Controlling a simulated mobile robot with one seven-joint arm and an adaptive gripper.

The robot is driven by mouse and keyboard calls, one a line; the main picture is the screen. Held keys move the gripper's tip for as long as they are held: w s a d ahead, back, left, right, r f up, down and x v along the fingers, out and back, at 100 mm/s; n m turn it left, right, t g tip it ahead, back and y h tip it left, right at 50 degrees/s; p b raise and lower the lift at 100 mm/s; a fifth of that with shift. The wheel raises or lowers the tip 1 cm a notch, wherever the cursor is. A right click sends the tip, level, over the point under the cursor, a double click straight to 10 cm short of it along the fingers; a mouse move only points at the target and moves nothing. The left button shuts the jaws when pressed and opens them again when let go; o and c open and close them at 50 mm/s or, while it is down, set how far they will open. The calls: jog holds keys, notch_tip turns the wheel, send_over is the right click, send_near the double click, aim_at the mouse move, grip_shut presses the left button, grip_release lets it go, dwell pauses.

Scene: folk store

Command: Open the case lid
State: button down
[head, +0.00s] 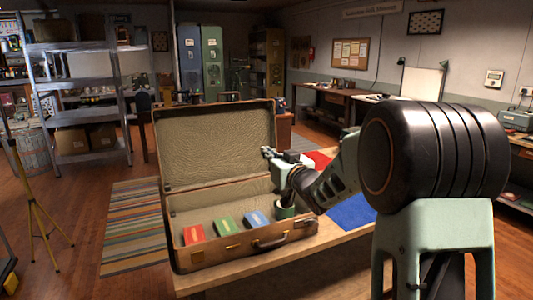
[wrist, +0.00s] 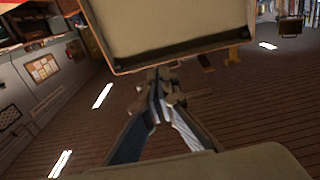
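The brown case (head: 240,252) lies on a wooden table in the head view. Its lid (head: 215,145) stands up at the back, tilted slightly backward, with its pale lining facing me. Red (head: 194,233), green (head: 225,226) and blue (head: 257,219) box-like items lie inside. My gripper (head: 267,153) is in front of the lid's lower right part. In the wrist view my gripper (wrist: 160,76) has its fingers together with nothing visible between them. A pale panel with a dark border, apparently the lid (wrist: 180,30), fills the top there. I cannot tell whether they touch.
The table (head: 310,262) extends to the right of the case, with a blue mat (head: 352,210) and a red one (head: 318,160). A metal shelf (head: 75,100) and a yellow tripod (head: 36,205) stand left. A striped rug (head: 132,225) covers the floor there.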

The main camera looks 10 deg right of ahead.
jog(key=v, duration=1)
jog(key=shift+b, duration=0.4)
jog(key=shift+w, duration=0.1)
